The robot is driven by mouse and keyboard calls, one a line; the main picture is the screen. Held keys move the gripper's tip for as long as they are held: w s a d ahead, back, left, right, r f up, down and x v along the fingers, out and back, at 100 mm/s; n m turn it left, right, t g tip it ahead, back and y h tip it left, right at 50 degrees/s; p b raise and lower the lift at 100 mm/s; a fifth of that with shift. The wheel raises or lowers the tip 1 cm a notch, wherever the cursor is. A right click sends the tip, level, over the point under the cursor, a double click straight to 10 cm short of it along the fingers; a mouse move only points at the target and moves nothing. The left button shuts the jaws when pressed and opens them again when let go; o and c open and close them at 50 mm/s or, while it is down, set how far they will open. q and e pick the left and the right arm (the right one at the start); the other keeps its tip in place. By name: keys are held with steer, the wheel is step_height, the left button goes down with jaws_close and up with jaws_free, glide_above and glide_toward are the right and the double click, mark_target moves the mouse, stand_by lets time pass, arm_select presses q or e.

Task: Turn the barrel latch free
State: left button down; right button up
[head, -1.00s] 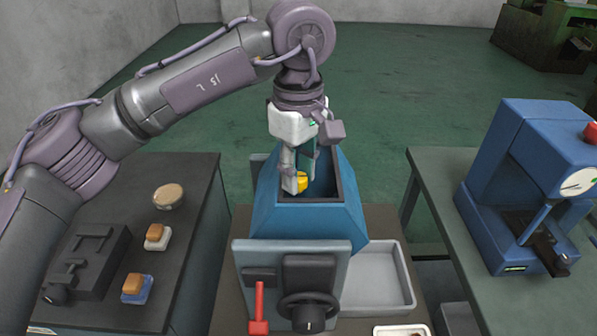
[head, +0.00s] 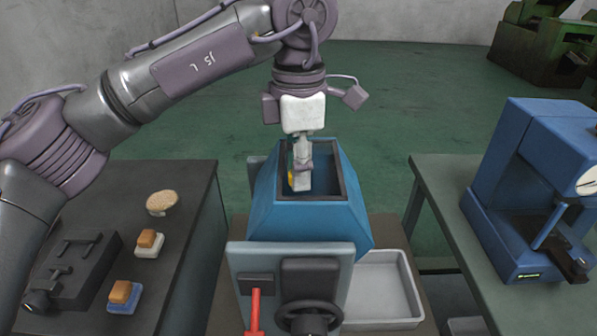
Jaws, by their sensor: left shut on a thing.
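A blue machine housing (head: 300,225) with an open dark-rimmed top stands in the middle. My left gripper (head: 300,183) reaches straight down into this opening and is shut on a small yellow part, likely the barrel latch (head: 291,181). Only a thin yellow edge shows at the left of the fingers; the rest is hidden behind them. My right gripper is not in view.
The housing's front plate bears a black handwheel (head: 308,318) and a red lever (head: 255,310). A grey tray (head: 385,290) lies right of it. A dark bench (head: 190,215) is at left; a blue press (head: 525,180) stands on the right table.

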arm_select(q)
steer(key=n+b, duration=0.1)
steer(key=n, duration=0.2)
steer(key=shift+n, duration=0.3)
steer(key=shift+n+b, duration=0.45)
steer(key=shift+n, duration=1.05)
steer(key=c, duration=0.8)
jaws_free()
steer(key=shift+c, duration=0.2)
steer(key=shift+r, duration=0.1)
step_height(320, 180, up, 12)
